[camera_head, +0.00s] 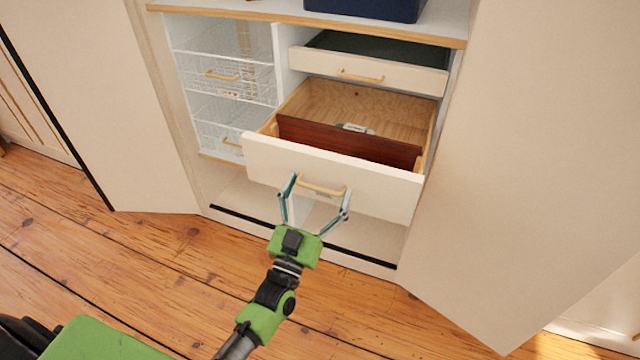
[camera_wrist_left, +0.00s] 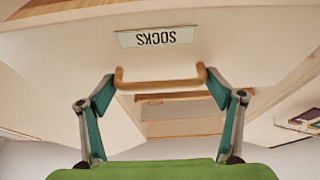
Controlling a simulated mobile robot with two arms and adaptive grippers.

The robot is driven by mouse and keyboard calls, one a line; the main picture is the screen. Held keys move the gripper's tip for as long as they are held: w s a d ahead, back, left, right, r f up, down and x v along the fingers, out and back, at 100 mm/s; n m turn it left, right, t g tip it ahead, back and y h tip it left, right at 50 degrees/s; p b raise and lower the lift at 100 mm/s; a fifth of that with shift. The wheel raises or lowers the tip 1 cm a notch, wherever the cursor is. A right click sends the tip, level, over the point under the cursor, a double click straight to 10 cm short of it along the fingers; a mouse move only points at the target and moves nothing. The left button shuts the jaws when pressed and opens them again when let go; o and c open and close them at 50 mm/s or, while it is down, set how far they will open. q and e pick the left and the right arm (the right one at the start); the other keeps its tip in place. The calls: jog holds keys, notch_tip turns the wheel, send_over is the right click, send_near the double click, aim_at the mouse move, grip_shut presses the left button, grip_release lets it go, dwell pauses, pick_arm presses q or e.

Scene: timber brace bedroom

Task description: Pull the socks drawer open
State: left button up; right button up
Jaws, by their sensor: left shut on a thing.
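The socks drawer (camera_head: 345,182) is the lower wooden drawer of the cabinet, with a cream front, and it stands well out. Its brown handle (camera_head: 322,188) is on the front. A "SOCKS" label (camera_wrist_left: 158,37) shows upside down in the left wrist view. My left gripper (camera_head: 320,186) is shut on the handle, with its fingers at the two ends of the bar; the handle also shows in the left wrist view (camera_wrist_left: 160,84). Inside the drawer are a dark red divider (camera_head: 345,141) and a small pale object (camera_head: 355,128) behind it. My right gripper is out of view.
A shallower drawer (camera_head: 365,76) above is partly out. Wire baskets (camera_head: 222,75) with handles are at the left. Open cabinet doors stand at the left (camera_head: 95,90) and right (camera_head: 530,150). A dark blue box (camera_head: 365,9) is on top. The wooden floor (camera_head: 130,270) in front is clear.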

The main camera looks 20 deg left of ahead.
pick_arm(q)
jog(key=o, duration=1.6)
jog(key=shift+c, duration=0.2)
jog(key=shift+s+f, duration=0.1)
jog(key=shift+s, duration=0.05)
jog(key=v, duration=1.1)
jog(key=shift+s, duration=0.35)
jog(key=shift+f, duration=0.25)
